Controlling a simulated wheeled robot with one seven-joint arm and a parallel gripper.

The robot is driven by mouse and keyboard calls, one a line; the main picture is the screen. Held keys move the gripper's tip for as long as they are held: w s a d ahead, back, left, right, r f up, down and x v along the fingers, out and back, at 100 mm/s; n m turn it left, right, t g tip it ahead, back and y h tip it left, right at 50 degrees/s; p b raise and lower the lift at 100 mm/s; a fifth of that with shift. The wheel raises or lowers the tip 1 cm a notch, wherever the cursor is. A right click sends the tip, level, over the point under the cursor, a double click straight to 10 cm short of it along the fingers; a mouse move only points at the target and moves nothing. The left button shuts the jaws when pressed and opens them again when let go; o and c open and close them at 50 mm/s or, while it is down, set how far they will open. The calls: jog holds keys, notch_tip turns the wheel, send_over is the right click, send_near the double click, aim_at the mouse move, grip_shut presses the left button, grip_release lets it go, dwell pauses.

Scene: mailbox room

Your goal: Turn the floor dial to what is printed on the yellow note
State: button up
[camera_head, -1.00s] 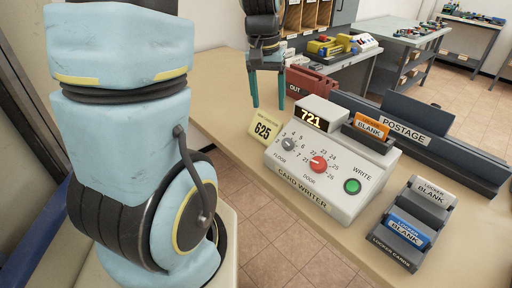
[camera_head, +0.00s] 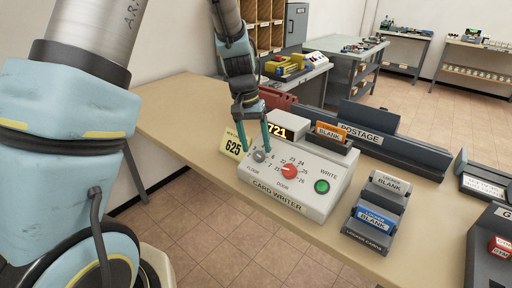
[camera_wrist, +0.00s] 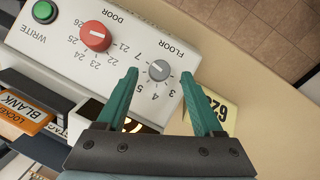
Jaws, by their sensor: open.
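The card writer (camera_head: 318,207) is a white box on the table with a grey floor dial (camera_head: 260,156), a red door dial (camera_head: 289,170) and a green WRITE button (camera_head: 322,186). Its display (camera_head: 277,132) reads 721. My gripper (camera_head: 255,150) is open above the floor dial. In the wrist view the floor dial (camera_wrist: 159,70) lies between and just beyond the two teal fingertips (camera_wrist: 161,78), and nothing is held. Numbers 3, 4, 5 and 7 show around it; I cannot surely tell where its pointer points.
An orange blank card (camera_head: 330,130) stands in a slot at the back of the writer. A rack with blank locker cards (camera_head: 371,222) stands to the right. The dark postage unit (camera_head: 420,155) runs behind. The table (camera_head: 180,105) is clear at the left.

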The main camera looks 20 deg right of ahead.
aim_at(259, 156)
jog(key=shift+s+d+f, duration=0.1)
jog(key=shift+f, duration=0.55)
jog(key=shift+s+d+f, duration=0.1)
jog(key=shift+f, duration=0.5)
jog(key=shift+c, duration=0.3)
grip_shut()
